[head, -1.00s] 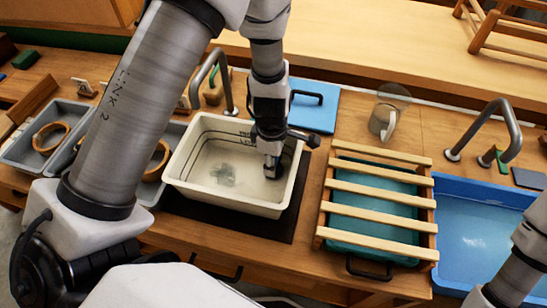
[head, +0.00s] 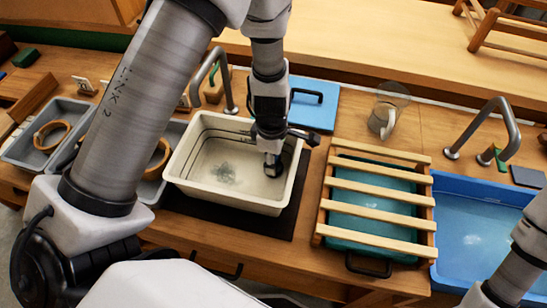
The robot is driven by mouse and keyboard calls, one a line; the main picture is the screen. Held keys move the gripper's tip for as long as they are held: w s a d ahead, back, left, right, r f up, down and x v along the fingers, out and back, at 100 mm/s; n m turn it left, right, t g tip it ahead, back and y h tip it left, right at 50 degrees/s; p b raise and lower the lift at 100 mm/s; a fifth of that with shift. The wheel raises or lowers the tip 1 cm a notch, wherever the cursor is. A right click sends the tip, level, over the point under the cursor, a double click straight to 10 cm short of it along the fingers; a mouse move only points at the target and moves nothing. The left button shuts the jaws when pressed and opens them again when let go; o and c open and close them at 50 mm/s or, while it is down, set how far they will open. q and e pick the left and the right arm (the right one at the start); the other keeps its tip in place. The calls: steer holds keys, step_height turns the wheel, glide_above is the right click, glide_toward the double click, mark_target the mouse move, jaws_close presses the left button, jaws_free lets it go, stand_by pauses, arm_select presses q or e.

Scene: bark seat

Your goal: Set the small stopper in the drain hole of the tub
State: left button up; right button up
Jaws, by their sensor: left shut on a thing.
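The cream tub (head: 222,203) stands on a dark mat left of the middle, with a dark, blurred patch (head: 224,172) on its floor. I cannot tell whether that patch is the drain hole. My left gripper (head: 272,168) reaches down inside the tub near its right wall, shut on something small. The held thing is hidden by the fingers, so I cannot tell if it is the stopper. My right arm shows only at the lower right edge; its gripper is out of view.
A slatted wooden rack (head: 372,191) over a teal tray stands right of the tub, then a blue basin (head: 480,235). A blue lid (head: 316,107) lies behind the tub. Metal taps (head: 228,92) rise behind, and grey trays (head: 30,150) sit left.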

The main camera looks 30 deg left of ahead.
arm_select(q)
steer(key=shift+f, duration=0.3)
steer(key=o, duration=1.6)
steer(key=shift+c, duration=0.2)
step_height(320, 180, up, 7)
steer(key=p, duration=0.7)
steer(key=shift+p, duration=0.3)
